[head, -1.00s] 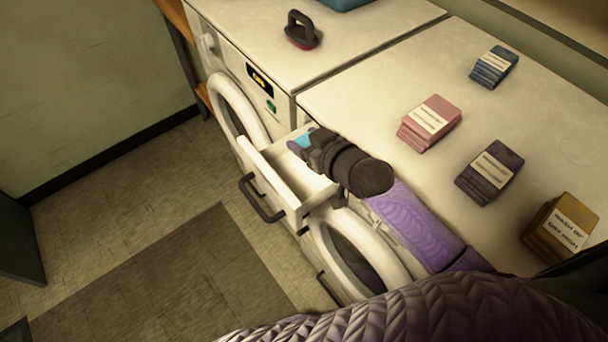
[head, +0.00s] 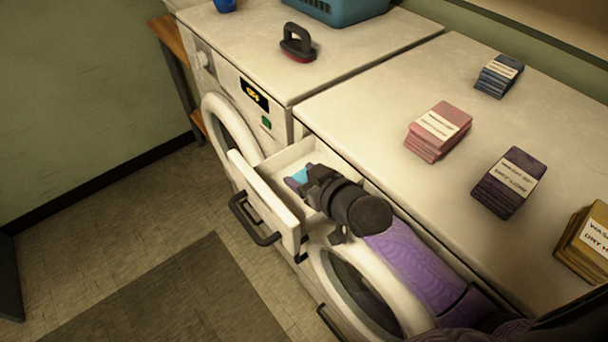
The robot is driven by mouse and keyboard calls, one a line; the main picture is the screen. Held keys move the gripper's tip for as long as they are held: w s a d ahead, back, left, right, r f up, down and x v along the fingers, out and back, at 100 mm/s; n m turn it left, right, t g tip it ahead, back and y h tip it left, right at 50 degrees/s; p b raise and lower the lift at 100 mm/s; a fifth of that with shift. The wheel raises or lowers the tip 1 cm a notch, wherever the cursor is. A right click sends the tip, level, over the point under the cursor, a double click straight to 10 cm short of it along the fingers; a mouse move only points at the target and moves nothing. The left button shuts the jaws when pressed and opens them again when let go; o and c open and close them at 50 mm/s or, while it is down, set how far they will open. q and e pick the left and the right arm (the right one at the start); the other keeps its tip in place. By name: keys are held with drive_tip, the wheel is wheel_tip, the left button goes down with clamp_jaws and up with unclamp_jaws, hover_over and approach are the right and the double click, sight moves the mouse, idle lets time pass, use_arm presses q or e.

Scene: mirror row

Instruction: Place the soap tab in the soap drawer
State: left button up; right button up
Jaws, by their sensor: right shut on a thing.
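The soap drawer (head: 268,200) is pulled out from the front of the nearer white machine, with a dark handle on its face. My right gripper (head: 298,181) reaches over the drawer from the right, its fingers pointing into the drawer's far part. It is shut on the soap tab (head: 301,174), a small light-blue and purple piece mostly hidden by the fingers. The tab is over or inside the drawer opening; I cannot tell whether it touches the drawer floor. My left gripper is not in view.
On the machine tops lie folded cloth stacks in pink (head: 438,131), purple (head: 508,182), blue (head: 498,75) and yellow (head: 585,242). A dark-handled brush (head: 297,44) and a teal basket (head: 345,8) stand on the farther machine. Round doors sit below.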

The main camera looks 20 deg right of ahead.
sight(303, 175)
drive_tip(key=o, duration=1.2)
drive_tip(key=shift+s+f, duration=0.2)
drive_tip(key=shift+f, duration=0.35)
drive_tip(key=shift+c, duration=0.2)
drive_tip(key=shift+o, duration=0.4)
drive_tip(key=shift+f, duration=0.1)
drive_tip(key=s+r+p, duration=0.1)
drive_tip(key=s+d+r+p, duration=0.1)
drive_tip(key=r, duration=0.1)
drive_tip(key=shift+s+d, duration=0.1)
drive_tip(key=shift+s, duration=0.25)
use_arm(q)
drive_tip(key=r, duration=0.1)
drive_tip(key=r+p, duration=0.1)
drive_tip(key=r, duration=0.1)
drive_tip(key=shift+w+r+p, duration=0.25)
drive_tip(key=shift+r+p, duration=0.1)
drive_tip(key=shift+p, duration=0.05)
use_arm(e)
drive_tip(key=v, duration=0.8)
drive_tip(key=shift+s+r, duration=0.2)
drive_tip(key=shift+r, duration=0.1)
